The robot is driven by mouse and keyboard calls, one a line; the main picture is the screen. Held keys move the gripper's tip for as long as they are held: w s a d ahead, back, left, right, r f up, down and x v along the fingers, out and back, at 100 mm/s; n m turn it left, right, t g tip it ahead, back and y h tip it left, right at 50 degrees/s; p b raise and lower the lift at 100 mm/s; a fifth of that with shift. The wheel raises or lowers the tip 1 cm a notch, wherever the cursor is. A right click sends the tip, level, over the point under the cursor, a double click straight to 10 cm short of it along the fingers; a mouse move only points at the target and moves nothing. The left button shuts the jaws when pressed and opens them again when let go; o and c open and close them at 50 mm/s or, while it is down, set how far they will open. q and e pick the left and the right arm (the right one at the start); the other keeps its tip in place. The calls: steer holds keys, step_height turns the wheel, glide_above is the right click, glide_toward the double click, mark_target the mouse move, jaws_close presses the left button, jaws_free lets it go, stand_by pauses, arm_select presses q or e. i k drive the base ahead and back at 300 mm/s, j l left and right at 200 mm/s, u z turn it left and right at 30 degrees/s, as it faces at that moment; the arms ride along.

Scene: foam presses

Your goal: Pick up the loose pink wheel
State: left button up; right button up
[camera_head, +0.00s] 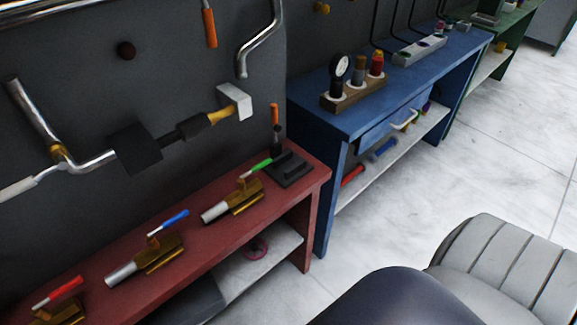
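Neither of my grippers shows in this view.
Brass valves with red, blue (172,218) and green (258,167) levers stand on the red bench top. A dark grey box-like shape (190,303) is left of the wheel. A blue bench (375,112) stands to the right. Floor (375,220) before it is clear.

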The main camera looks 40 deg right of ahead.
mark_target(254, 248)
steer(key=z, duration=0.75)
steer(key=k+l, duration=0.15)
steer(key=k+u, duration=0.05)
